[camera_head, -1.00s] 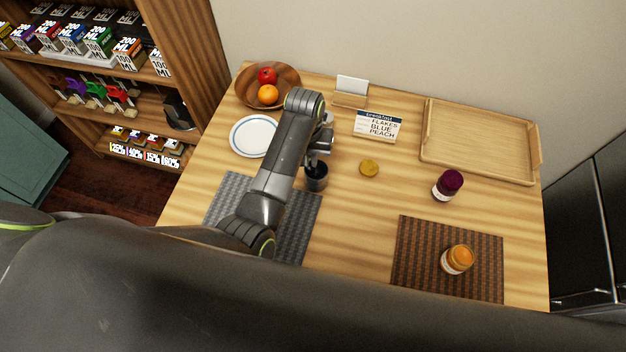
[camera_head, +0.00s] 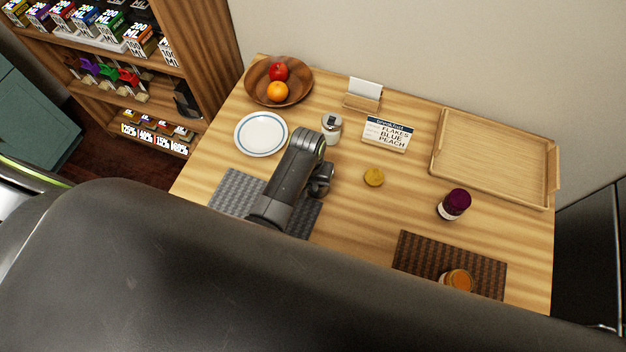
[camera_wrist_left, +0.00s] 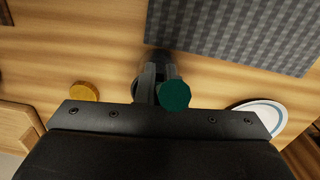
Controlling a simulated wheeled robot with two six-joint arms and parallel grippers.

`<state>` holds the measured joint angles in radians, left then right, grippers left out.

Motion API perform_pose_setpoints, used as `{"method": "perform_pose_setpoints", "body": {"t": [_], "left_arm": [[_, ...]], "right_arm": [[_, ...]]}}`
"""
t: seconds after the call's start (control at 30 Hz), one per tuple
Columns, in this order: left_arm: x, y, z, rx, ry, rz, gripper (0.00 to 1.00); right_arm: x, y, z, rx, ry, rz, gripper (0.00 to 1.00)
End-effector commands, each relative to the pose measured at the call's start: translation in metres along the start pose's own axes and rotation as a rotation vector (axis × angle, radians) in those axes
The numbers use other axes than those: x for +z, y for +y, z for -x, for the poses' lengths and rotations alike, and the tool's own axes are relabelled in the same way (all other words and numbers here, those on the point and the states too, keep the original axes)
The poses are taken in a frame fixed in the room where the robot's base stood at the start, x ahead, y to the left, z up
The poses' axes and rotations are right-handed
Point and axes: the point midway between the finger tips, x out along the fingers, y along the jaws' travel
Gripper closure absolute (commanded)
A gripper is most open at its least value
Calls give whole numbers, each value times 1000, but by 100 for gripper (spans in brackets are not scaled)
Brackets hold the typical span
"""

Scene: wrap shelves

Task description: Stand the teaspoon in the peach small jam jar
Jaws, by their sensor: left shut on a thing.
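The peach small jam jar (camera_head: 457,280) stands on the brown woven mat at the right front; its orange top shows, and my body hides its lower part. My left gripper (camera_head: 320,180) is over the table beside the grey mat, well left of the jar. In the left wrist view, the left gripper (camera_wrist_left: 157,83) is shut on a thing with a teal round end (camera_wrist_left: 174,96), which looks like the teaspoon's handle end. The rest of the spoon is hidden. A dark round shape, perhaps a cup, is partly hidden behind the fingers. My right gripper is not in view.
A gold lid (camera_head: 373,177) lies mid-table. A purple-topped jar (camera_head: 454,205) stands right of it. A wooden tray (camera_head: 490,155), a label card (camera_head: 386,133), a shaker (camera_head: 331,127), a white plate (camera_head: 261,134) and a fruit bowl (camera_head: 279,82) line the back and left.

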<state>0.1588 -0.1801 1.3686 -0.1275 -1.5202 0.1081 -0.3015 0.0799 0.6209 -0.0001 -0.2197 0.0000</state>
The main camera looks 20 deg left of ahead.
Motion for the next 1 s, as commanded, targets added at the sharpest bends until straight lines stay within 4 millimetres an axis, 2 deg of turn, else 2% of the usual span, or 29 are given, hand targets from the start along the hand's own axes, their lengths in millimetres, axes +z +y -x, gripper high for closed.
{"method": "perform_pose_setpoints", "body": {"t": [0.17,0.47,0.5,0.63,1.0], "left_arm": [[0,0,-6,0,-2,0,100],[0,-1,-11,0,0,0,100],[0,-1,-11,0,0,0,86],[0,-1,-11,0,0,0,70],[0,0,-6,0,1,1,70]], "right_arm": [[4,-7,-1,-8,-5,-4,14],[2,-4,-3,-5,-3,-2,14],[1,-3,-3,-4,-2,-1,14],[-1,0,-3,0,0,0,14],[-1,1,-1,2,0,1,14]]}}
